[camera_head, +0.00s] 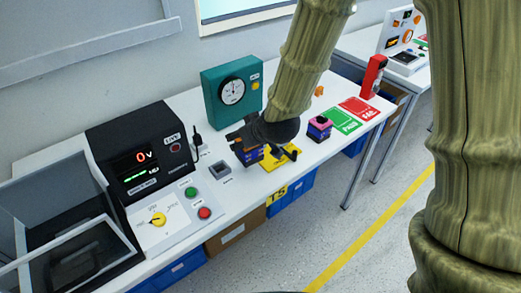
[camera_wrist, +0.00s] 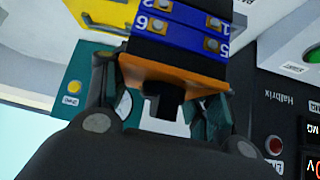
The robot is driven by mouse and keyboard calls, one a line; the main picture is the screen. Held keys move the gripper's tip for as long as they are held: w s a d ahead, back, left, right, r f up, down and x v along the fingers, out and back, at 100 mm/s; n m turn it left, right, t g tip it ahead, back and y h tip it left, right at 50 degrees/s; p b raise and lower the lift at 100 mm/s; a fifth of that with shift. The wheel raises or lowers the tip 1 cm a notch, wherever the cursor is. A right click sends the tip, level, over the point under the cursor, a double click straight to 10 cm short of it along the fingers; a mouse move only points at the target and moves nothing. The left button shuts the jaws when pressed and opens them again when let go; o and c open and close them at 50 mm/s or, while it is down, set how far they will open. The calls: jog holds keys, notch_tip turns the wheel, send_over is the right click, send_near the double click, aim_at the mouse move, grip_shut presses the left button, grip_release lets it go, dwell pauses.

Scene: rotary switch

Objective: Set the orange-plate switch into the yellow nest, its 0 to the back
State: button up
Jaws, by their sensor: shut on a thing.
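My gripper (camera_head: 244,138) is shut on the orange-plate switch (camera_head: 249,155) and holds it over the bench. In the wrist view, the switch's orange plate (camera_wrist: 172,73) faces my gripper (camera_wrist: 163,106), with its black knob between the fingers. Its blue body with numbered terminals, 6 and 5 among them, extends away from the fingers. The 0 mark is not visible. The yellow nest (camera_head: 269,166) is on the bench just right of the held switch, with a black part on its right; the switch and arm partly hide it. A yellow surface also shows at the wrist view's upper left.
A pink-topped switch (camera_head: 320,128) stands right of the nest, before the green mat (camera_head: 341,120) and red mat (camera_head: 361,109). A teal gauge box (camera_head: 217,106) stands behind. The black tester (camera_head: 135,150) and a small grey block (camera_head: 220,170) are left.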

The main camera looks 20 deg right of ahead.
jog(key=shift+s+d+f+n+b, duration=0.15)
jog(key=shift+s+f+n+b, duration=0.2)
jog(key=shift+b, duration=0.8)
jog(key=shift+s+d+y+b, duration=0.2)
jog(key=shift+s+y+b, duration=0.15)
jog(key=shift+b, duration=0.4)
jog(key=shift+w+d+f+p, duration=0.4)
jog(key=shift+w+d+f, duration=0.6)
jog(key=shift+w, duration=1.4)
jog(key=shift+w+d+f+p, duration=0.55)
jog(key=shift+w+d, duration=0.75)
jog(key=shift+w, duration=1.05)
jog(key=shift+w+d+f+p, duration=0.3)
jog(key=shift+w+d+f, duration=0.7)
jog(key=shift+w, duration=1.4)
jog(key=shift+d, duration=0.15)
jog(key=o, duration=1.1)
jog(key=shift+o, duration=0.2)
